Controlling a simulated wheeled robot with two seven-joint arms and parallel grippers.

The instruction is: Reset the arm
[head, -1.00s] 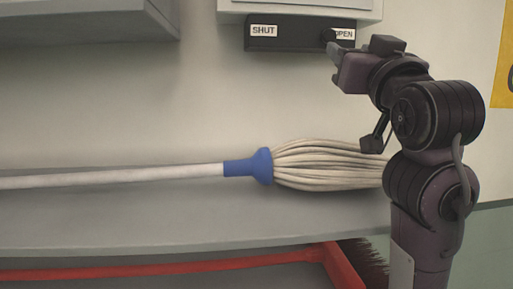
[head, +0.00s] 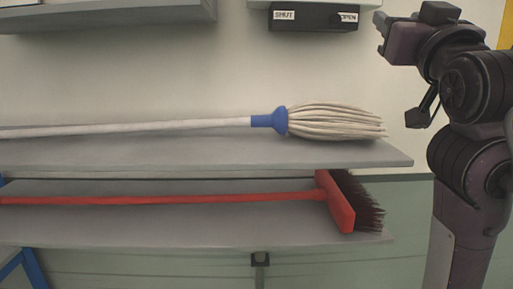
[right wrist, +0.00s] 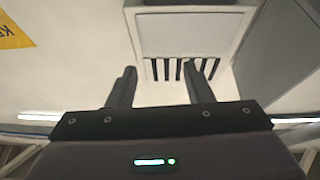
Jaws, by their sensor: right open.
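My right arm stands at the right side of the head view, bent at the elbow and raised. Its gripper (head: 381,35) is near the top right, to the right of a black switch panel (head: 313,17) labelled SHUT and OPEN, and apart from it. In the right wrist view the two dark fingers of this gripper (right wrist: 161,88) are spread with nothing between them. Beyond them is a pale box (right wrist: 193,33) with dark slots along its edge. My left gripper is out of view.
A white mop (head: 335,122) with a blue collar lies on the upper grey shelf (head: 220,153). A red broom (head: 200,198) lies on the lower shelf (head: 180,225). Another shelf (head: 110,15) juts out at the top left. A yellow sign (right wrist: 14,32) shows in the right wrist view.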

